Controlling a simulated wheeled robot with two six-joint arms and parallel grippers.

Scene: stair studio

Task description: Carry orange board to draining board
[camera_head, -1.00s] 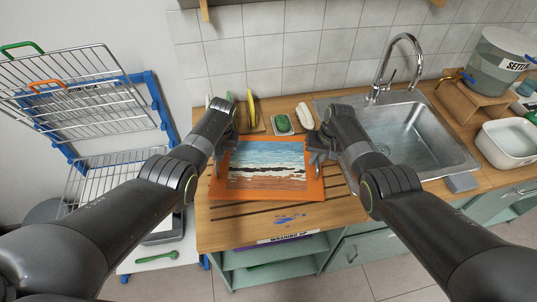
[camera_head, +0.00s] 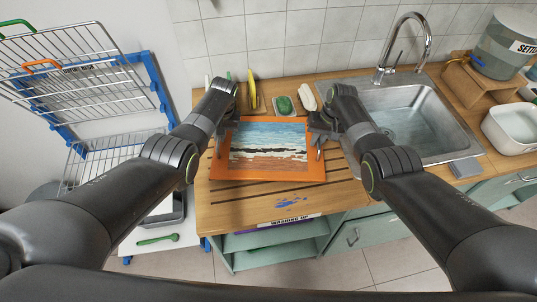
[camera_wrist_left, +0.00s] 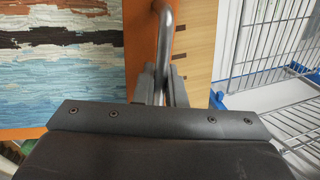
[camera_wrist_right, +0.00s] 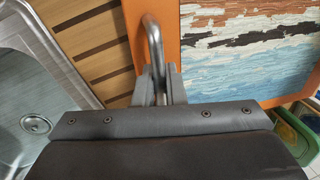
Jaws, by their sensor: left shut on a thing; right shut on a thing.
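The orange board (camera_head: 268,173) carries a sea-and-beach painting and has a metal bar handle on each side. It lies roughly flat over the grooved wooden draining board (camera_head: 270,196), left of the sink; I cannot tell whether it touches the wood. My left gripper (camera_head: 219,143) is shut on the left handle (camera_wrist_left: 165,30), and the left wrist view shows its fingers (camera_wrist_left: 160,85) around the bar. My right gripper (camera_head: 317,141) is shut on the right handle (camera_wrist_right: 152,40), with its fingers (camera_wrist_right: 158,85) around the bar. The board hides part of the grooves.
Behind the board stand a yellow item (camera_head: 252,88), a green sponge in a dish (camera_head: 285,105) and a white item (camera_head: 307,97). The sink (camera_head: 420,125) with its tap is at right. A wire rack (camera_head: 75,75) stands at left.

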